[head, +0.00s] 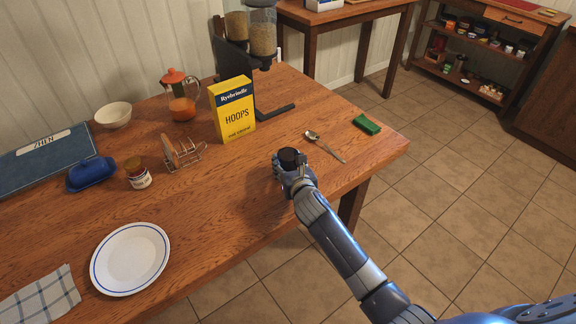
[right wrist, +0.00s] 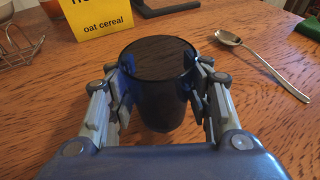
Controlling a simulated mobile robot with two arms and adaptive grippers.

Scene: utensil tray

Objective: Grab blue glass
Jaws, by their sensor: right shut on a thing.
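The blue glass (right wrist: 158,88) is a dark blue, see-through tumbler standing upright between the fingers of my right gripper in the right wrist view. In the head view its dark rim (head: 290,156) shows just beyond my right gripper (head: 292,176), near the table's right front part. The fingers of my right gripper (right wrist: 160,100) press on both sides of the glass. I cannot tell for sure whether its base touches the table. My left gripper is not in view.
A toast rack (head: 184,153), jar (head: 137,174) and white plate (head: 131,259) are to the left. Bare wood lies between plate and glass.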

